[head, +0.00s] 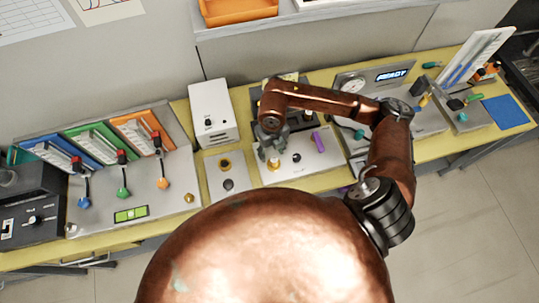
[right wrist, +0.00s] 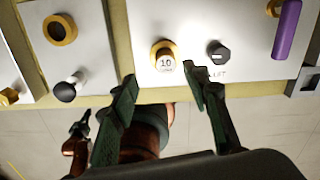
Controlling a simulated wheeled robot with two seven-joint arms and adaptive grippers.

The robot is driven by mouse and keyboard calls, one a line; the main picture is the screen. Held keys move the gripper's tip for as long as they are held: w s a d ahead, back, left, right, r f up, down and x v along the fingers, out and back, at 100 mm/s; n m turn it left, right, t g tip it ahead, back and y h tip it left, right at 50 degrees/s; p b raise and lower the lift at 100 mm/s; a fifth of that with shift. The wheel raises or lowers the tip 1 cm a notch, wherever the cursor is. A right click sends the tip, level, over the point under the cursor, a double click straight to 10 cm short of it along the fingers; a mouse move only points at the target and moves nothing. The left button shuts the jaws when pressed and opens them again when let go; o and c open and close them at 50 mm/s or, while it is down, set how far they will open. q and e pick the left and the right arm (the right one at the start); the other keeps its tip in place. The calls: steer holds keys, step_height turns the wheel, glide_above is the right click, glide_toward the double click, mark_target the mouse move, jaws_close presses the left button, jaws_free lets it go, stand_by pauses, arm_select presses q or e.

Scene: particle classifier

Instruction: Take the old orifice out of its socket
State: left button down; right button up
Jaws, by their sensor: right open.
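The old orifice, a pale plug marked "10" (right wrist: 166,64), sits in its brass socket (right wrist: 160,47) on a white panel. In the head view a brass spot of it shows just under my right gripper (head: 271,153). In the right wrist view my right gripper (right wrist: 161,74) is open, its dark green fingers on either side of the orifice and apart from it. The right finger lies close to a black knob (right wrist: 218,53). A small dark gripper on a copper link, seemingly my left gripper (right wrist: 80,126), hangs low at the left; its jaw state is unclear.
A neighbouring plate at the left carries a brass ring (right wrist: 60,29) and a black knob (right wrist: 68,88). A white box (head: 211,112) stands behind. Colored levers (head: 122,176) line the left panel.

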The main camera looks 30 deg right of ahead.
mark_target(274, 159)
steer(key=f, duration=0.3)
steer(key=shift+s+d+f+p, duration=0.2)
steer(key=shift+d+f+p, duration=0.1)
steer(key=shift+f+p, duration=0.05)
step_height(274, 159, down, 2)
steer(key=shift+w+d+f, duration=0.15)
steer(key=shift+f, duration=0.55)
steer(key=c, duration=0.7)
arm_select(q)
steer(key=shift+s+r, duration=0.25)
steer(key=shift+s, duration=0.45)
steer(key=shift+s+r, duration=0.2)
steer(key=shift+s, duration=0.45)
arm_select(e)
jaws_close()
